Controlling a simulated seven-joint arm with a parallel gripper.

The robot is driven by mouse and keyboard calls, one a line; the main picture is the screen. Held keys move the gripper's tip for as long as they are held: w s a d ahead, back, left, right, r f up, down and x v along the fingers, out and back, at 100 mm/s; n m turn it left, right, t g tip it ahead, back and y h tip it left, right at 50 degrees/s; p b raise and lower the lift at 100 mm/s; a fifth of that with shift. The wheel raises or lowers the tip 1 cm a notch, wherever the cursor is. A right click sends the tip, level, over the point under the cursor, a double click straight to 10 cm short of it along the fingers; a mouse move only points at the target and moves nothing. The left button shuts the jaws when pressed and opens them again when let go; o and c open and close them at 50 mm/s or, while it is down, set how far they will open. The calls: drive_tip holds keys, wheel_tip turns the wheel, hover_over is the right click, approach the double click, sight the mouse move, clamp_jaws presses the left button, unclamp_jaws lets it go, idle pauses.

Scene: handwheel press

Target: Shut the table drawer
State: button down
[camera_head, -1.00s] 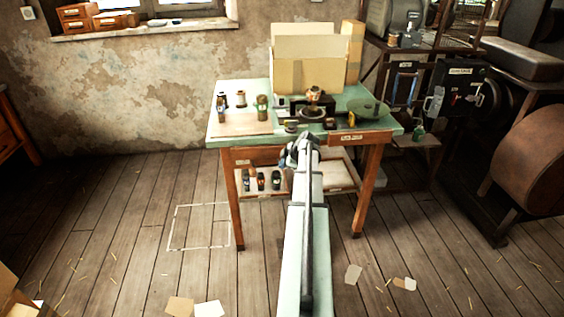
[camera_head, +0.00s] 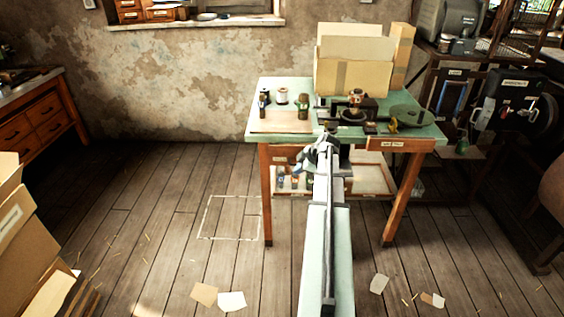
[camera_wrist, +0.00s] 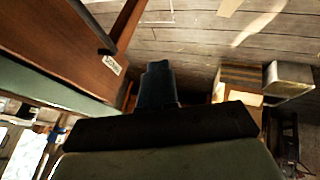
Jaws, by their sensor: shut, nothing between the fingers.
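The work table (camera_head: 270,100) has a pale green top and wooden legs. Wooden fronts with pale labels run along its near side; the labelled drawer front (camera_head: 381,144) shows right of my arm. My gripper (camera_head: 322,146) is at the table's near edge, left of that label, and its arm hides the middle of the front. In the wrist view, a brown wooden front (camera_wrist: 75,45) with a dark handle and a label lies left of my shut, empty fingers (camera_wrist: 158,82). I cannot tell how far the drawer stands out, or whether my fingers touch it.
Cardboard boxes (camera_head: 352,75), small jars and a dark press-like device (camera_head: 356,106) stand on the tabletop. A lower shelf (camera_head: 370,182) holds small bottles. Cardboard boxes (camera_head: 15,225) are at the left, dark machinery (camera_head: 510,105) at the right. The floor before the table is mostly open, with scraps.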

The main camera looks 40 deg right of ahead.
drive_tip(key=w+a+f+n+g+y, duration=0.1)
drive_tip(key=w+a+f, duration=0.1)
drive_tip(key=a+f, duration=0.6)
drive_tip(key=w+a+f+n+g+y, duration=0.1)
drive_tip(key=w+a+f, duration=0.1)
drive_tip(key=a+f, duration=0.5)
drive_tip(key=n+t+h, duration=0.8)
drive_tip(key=n+h, duration=0.8)
drive_tip(key=n, duration=1.8)
approach(276, 157)
drive_tip(key=x, duration=0.6)
drive_tip(key=shift+w+d, duration=0.2)
drive_tip(key=shift+w, duration=0.15)
